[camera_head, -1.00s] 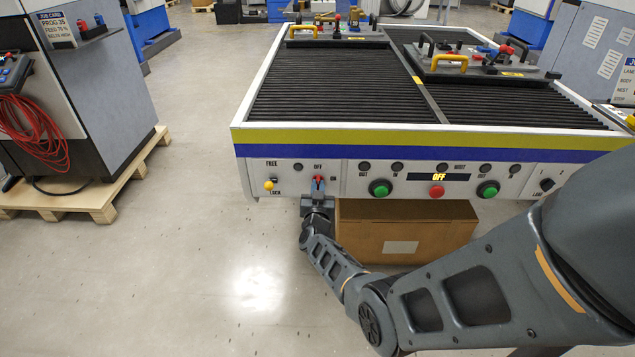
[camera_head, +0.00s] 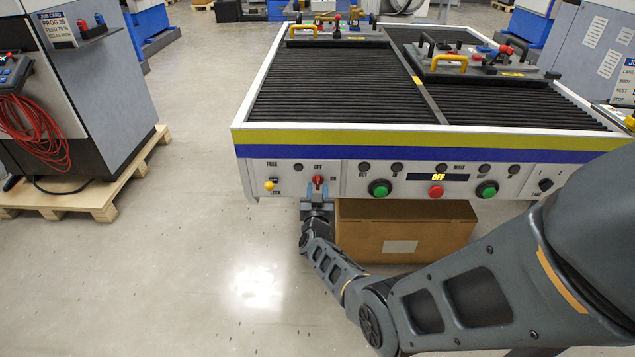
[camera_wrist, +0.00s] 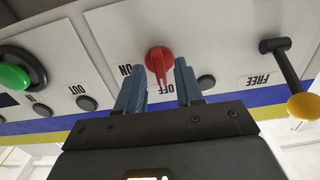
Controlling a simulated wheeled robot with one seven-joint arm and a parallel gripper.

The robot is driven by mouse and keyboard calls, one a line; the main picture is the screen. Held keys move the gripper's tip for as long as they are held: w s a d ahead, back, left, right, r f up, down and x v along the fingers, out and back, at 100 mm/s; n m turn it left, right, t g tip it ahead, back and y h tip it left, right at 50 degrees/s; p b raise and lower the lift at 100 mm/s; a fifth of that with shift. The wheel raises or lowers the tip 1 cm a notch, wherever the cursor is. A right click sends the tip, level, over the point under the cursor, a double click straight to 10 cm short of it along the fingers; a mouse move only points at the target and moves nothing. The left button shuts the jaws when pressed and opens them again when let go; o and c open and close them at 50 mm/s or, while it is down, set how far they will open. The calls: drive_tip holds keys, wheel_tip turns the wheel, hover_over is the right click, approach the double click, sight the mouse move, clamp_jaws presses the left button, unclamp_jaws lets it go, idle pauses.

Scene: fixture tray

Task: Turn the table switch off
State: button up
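The red rotary switch (camera_head: 318,181) sits on the table's white front panel, with an OFF label above it and ON to its right. In the wrist view, which is upside down, the red switch (camera_wrist: 160,60) has its handle pointing at the OFF label. The panel display (camera_head: 439,177) reads OFF. My gripper (camera_head: 316,194) is just below and in front of the switch. In the wrist view my gripper (camera_wrist: 160,82) has its blue fingers spread on either side of the handle, with gaps to it. It holds nothing.
A yellow-tipped FREE/LOCK lever (camera_head: 269,185) is left of the switch. Green button (camera_head: 380,188) and red button (camera_head: 437,191) are to the right. A cardboard box (camera_head: 405,230) stands under the table.

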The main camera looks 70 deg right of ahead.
drive_tip(key=shift+p+v, duration=1.1)
drive_tip(key=shift+v, duration=0.85)
drive_tip(key=s+a+r+n+t+y, duration=0.25)
drive_tip(key=s+a, duration=0.35)
drive_tip(key=a, duration=0.3)
drive_tip(key=s+a+r+n+t+y, duration=0.2)
drive_tip(key=s+a+n+t+y, duration=0.25)
drive_tip(key=a, duration=0.45)
drive_tip(key=s+a+r+n+t+y, duration=0.25)
drive_tip(key=s+a, duration=0.35)
drive_tip(key=a, duration=0.3)
drive_tip(key=s+a+r+n+y, duration=0.1)
drive_tip(key=s+a+r+y, duration=0.1)
drive_tip(key=a+r, duration=0.3)
drive_tip(key=s+a+r+n+g+y, duration=0.1)
drive_tip(key=s+a+r+y, duration=0.1)
drive_tip(key=s+a+r, duration=0.3)
drive_tip(key=s+a+r+n+y, duration=0.2)
drive_tip(key=s+a+r+y, duration=0.1)
drive_tip(key=r, duration=0.6)
drive_tip(key=shift+s+a+r, duration=0.35)
drive_tip(key=shift+s+a, duration=0.4)
drive_tip(key=shift+a, duration=0.4)
drive_tip(key=shift+g, duration=0.25)
